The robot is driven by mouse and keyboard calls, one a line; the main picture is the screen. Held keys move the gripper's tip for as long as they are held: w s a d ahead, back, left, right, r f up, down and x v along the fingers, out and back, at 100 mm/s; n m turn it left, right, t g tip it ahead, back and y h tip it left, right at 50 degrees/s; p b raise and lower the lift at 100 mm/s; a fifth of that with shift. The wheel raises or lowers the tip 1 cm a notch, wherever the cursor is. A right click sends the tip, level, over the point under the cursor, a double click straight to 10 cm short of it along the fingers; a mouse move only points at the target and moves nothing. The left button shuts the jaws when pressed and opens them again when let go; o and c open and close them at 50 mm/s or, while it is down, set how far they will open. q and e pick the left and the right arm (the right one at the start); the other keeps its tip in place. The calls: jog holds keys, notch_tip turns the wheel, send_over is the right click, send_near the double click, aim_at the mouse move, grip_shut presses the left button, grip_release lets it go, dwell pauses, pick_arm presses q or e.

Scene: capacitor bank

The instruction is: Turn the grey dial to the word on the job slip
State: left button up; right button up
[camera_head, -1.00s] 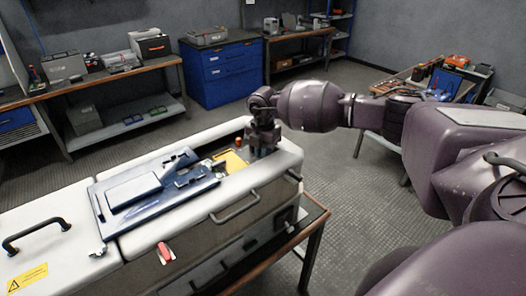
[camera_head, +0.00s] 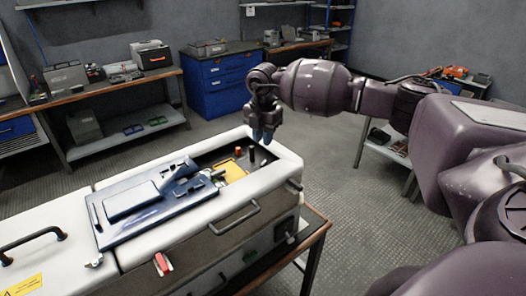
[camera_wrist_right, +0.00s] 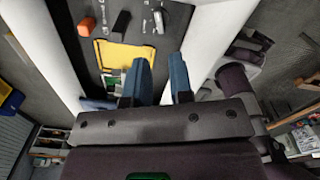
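My right gripper (camera_head: 263,135) is above the back edge of the open recess in the white cabinet (camera_head: 275,163). In the right wrist view its two blue fingers (camera_wrist_right: 160,82) are apart with nothing between them. Inside the recess lie a yellow panel (camera_head: 231,170), an orange knob (camera_head: 238,152) and a dark upright knob (camera_head: 252,154). The right wrist view shows the yellow panel (camera_wrist_right: 122,56), a red-orange knob (camera_wrist_right: 86,26) and a grey handle-like part (camera_wrist_right: 121,22); I cannot tell whether this is the grey dial. No job slip word is readable. My left gripper is out of view.
A blue panel (camera_head: 150,203) lies across the cabinet top, left of the recess. Benches and a blue drawer unit (camera_head: 222,78) stand behind; open floor lies to the right.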

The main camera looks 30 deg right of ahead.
jog(key=shift+r, duration=1.2)
jog(key=shift+f, duration=0.1)
